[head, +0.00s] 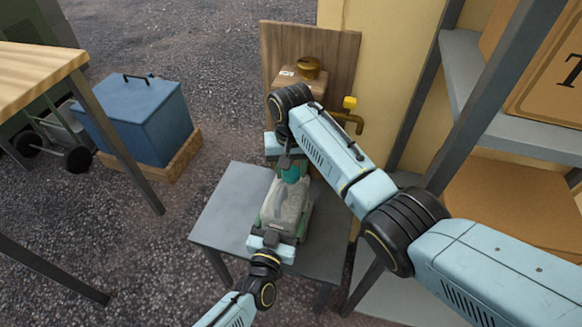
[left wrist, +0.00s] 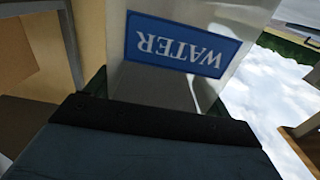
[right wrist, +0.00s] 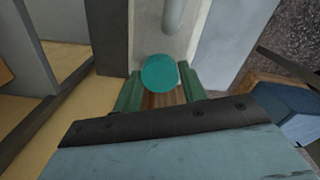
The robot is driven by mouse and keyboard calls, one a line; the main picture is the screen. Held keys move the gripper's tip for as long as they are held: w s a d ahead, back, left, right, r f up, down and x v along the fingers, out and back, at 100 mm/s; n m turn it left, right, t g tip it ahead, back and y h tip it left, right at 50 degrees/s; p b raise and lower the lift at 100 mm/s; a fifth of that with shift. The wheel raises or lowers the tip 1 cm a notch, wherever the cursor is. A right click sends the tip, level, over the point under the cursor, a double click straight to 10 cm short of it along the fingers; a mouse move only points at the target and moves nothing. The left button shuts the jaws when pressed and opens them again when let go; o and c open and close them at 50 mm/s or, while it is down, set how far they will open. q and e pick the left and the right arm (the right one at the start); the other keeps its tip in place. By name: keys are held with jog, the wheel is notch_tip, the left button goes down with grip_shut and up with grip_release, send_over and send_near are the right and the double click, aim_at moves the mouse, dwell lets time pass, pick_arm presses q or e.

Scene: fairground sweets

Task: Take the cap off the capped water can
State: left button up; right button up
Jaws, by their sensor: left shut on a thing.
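The water can (head: 285,205) is a pale grey jug standing on a small grey table (head: 228,205). Its blue WATER label (left wrist: 185,45) shows upside down in the left wrist view. A round teal cap (right wrist: 160,73) is on the can; it shows partly in the head view (head: 292,173), under my right gripper. My left gripper (head: 275,232) is shut on the can's near end. My right gripper (right wrist: 160,90) is open, its green fingers on either side of the cap, very close to it. Whether they touch it I cannot tell.
A wooden board with a box and brass pot (head: 309,67) and a yellow-handled tap (head: 349,102) stands behind the table. A blue cooler (head: 140,115) is at the left, a wooden-topped table (head: 35,65) nearer. Metal shelves (head: 510,135) stand close on the right.

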jog(key=o, duration=0.3)
jog(key=shift+r, duration=0.1)
notch_tip(320, 180, up, 4)
jog(key=shift+r, duration=0.15)
jog(key=shift+c, duration=0.2)
notch_tip(320, 180, up, 3)
jog(key=m, duration=0.4)
jog(key=shift+r, duration=0.1)
jog(key=shift+f, duration=0.45)
notch_tip(320, 180, down, 7)
jog(key=shift+r, duration=0.1)
